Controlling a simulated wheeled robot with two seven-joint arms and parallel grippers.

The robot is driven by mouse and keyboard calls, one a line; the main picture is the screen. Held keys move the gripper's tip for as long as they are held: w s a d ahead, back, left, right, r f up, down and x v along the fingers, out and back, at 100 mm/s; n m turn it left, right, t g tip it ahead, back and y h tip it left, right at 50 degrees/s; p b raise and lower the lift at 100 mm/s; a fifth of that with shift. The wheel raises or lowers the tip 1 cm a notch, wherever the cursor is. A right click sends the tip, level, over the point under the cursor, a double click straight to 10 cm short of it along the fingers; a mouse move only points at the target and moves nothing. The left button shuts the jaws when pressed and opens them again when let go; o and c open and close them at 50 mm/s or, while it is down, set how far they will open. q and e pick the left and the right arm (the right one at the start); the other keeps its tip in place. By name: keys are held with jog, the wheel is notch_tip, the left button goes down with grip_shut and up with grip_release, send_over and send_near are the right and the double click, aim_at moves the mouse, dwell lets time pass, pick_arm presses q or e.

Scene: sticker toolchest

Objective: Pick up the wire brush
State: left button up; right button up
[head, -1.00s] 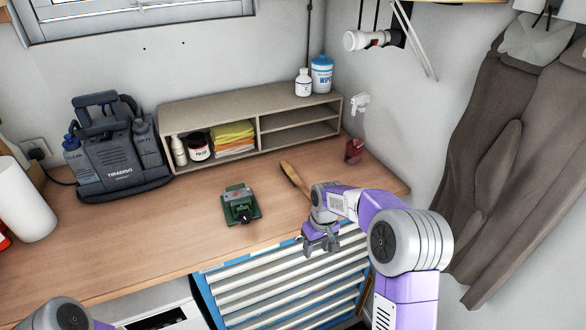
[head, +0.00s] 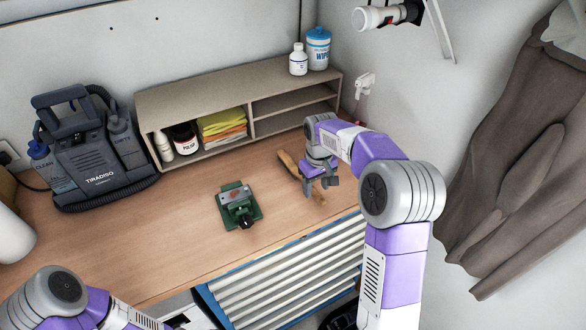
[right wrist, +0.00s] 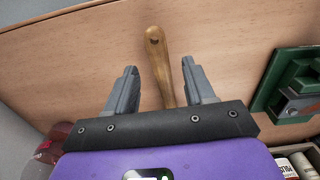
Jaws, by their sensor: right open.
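The wire brush (head: 288,162) lies on the wooden workbench; its tan wooden handle shows, and my right gripper partly hides it. My right gripper (head: 321,187) is over the brush in the head view, pointing down. In the right wrist view, the brush handle (right wrist: 155,45) runs between the two fingers of my right gripper (right wrist: 159,68). The fingers are open and apart from the handle on both sides. The rest of the brush is hidden behind the gripper body. My left arm shows at the lower left of the head view, but its gripper does not.
A green vise (head: 238,206) sits on the workbench (head: 150,235) left of the brush. A grey shelf (head: 255,92) stands behind, with bottles and folded cloths. A dark spray extractor (head: 90,150) is at the left. The blue-edged drawer chest (head: 285,285) is below the front edge.

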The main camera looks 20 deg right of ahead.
aim_at(315, 191)
notch_tip(315, 191, down, 4)
jog(key=shift+w+r, duration=0.1)
jog(key=shift+r, duration=0.15)
jog(key=shift+c, duration=0.3)
grip_shut()
